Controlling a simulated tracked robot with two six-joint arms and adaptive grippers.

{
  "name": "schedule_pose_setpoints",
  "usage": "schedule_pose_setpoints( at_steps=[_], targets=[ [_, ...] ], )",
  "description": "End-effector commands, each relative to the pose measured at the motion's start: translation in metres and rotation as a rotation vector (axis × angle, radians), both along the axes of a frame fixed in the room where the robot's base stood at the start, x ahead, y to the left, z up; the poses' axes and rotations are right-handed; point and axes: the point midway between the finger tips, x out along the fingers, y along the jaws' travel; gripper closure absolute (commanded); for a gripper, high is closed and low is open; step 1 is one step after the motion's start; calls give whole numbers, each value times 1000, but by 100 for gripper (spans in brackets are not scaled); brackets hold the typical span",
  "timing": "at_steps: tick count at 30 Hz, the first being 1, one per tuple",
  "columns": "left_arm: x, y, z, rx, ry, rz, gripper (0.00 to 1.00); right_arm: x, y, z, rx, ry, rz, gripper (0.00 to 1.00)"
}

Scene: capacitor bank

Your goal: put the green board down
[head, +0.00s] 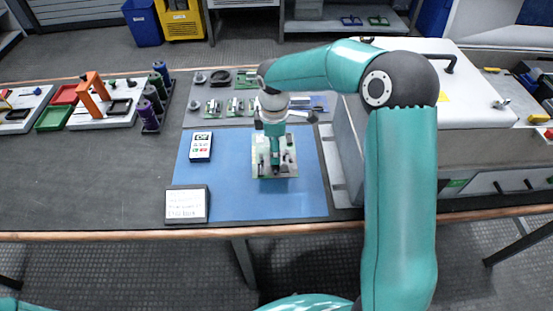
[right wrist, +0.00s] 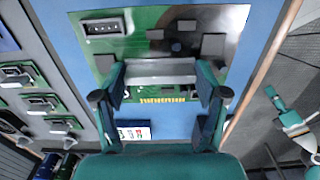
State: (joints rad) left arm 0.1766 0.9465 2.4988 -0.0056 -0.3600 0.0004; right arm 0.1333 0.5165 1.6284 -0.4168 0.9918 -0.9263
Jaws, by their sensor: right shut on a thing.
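The green board (head: 286,172) is over the blue mat (head: 225,195) in the head view, lying about level. In the right wrist view the board (right wrist: 135,48) carries dark blocks, a connector and a gold edge strip. My right gripper (head: 276,170) reaches down onto the board's middle. In the wrist view its fingers (right wrist: 160,82) are shut on a grey bar on the board. Whether the board touches the mat is hard to tell. A teal part of my left arm (right wrist: 275,98) shows small at the wrist view's right edge; its jaw state is unclear.
A meter (head: 201,146) and a white label plate (head: 186,205) lie on the mat's left side. Small boards (head: 235,105) line the grey strip behind. A large cabinet (head: 350,150) stands close on the right. The mat's front middle is clear.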

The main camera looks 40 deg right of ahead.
Motion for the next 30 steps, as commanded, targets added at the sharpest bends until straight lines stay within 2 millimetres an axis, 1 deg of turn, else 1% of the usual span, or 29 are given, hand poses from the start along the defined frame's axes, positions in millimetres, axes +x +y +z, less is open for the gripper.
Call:
schedule_pose_setpoints(
  at_steps=[1, 8, 12, 15, 27, 28, 30],
  targets=[
    [0, 0, 0, 0, 0, 0, 57, 0, 0, -7, 0, 1, 0, 67],
    [0, 0, -1, 0, 0, 0, 57, 0, 0, -23, 0, 0, 0, 67],
    [0, 0, -2, 0, 0, 0, 57, 0, 0, -44, -1, 3, -1, 67],
    [0, 0, -2, 0, 0, 0, 57, 0, 0, -55, 0, 1, 0, 67],
    [0, 0, -5, 0, 0, 0, 57, 0, 0, -62, -1, -1, -1, 67],
    [0, 0, -4, 0, 0, 0, 57, 0, 0, -61, -1, -1, -1, 24],
    [0, 0, -4, 0, 0, 0, 57, 0, -1, -61, -1, -1, -1, 13]
  ],
)
